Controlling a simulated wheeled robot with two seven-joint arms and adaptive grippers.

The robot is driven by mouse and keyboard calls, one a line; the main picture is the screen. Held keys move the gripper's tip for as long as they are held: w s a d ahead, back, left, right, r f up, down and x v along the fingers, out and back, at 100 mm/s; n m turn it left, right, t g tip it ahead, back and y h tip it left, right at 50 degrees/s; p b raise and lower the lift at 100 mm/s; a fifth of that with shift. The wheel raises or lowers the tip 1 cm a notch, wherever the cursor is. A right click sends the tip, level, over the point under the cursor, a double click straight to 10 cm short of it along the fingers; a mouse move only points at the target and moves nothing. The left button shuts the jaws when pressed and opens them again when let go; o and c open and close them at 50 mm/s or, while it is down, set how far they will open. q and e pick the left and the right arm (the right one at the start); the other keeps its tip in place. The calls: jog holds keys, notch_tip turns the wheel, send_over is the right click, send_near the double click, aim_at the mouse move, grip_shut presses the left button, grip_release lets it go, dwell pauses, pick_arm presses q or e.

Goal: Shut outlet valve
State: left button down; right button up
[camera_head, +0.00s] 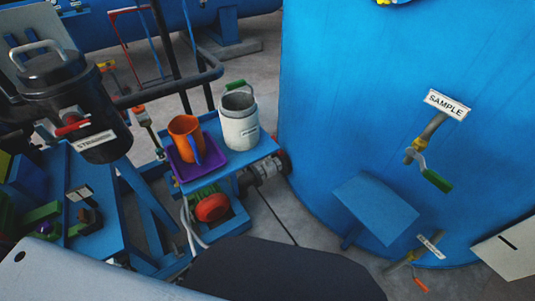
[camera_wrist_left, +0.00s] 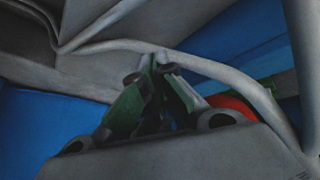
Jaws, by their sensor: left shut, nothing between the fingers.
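No label in view can be read as naming the outlet valve. In the head view, a small valve with an orange handle (camera_head: 420,284) sits low on the blue tank (camera_head: 330,90), beside a tag (camera_head: 430,242) too small to read. Above it, a valve with a green lever (camera_head: 437,181) stands under a SAMPLE sign (camera_head: 447,104). A red-handled valve (camera_head: 72,128) is on the black strainer (camera_head: 65,85) at left. My left gripper (camera_wrist_left: 162,62) shows in the left wrist view, its green fingers closed together and empty, near grey pipework. My right gripper is not in view.
A red-ended green motor (camera_head: 211,207) is below. A blue plate (camera_head: 375,205) juts from the tank. Green parts at far left are unclear.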

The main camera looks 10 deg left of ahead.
pick_arm(q)
jog(key=w+d+r+n+t+h+b, duration=0.1)
jog(key=w+d+r+n+t+b, duration=0.2)
jog(key=w+r, duration=0.6)
jog(key=w+d+r+n+t+h+b, duration=0.1)
jog(key=w+r+n+t+b, duration=0.3)
jog(key=w, duration=0.8)
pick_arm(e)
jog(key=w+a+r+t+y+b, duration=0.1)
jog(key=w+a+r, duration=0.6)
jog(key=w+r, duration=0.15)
pick_arm(q)
jog(key=w+d+r+n+t+h+b, duration=0.1)
jog(key=w+r+n+t+b, duration=0.1)
jog(key=r, duration=0.8)
jog(key=w+d+r+n+t+h+b, duration=0.1)
jog(key=w+r+b, duration=0.4)
jog(key=r, duration=0.5)
jog(key=d+n+t, duration=0.1)
jog(key=n, duration=0.1)
jog(key=shift+w+d+n+b, duration=0.2)
jog(key=shift+d+n+b, duration=0.1)
jog(key=shift+b, duration=0.05)
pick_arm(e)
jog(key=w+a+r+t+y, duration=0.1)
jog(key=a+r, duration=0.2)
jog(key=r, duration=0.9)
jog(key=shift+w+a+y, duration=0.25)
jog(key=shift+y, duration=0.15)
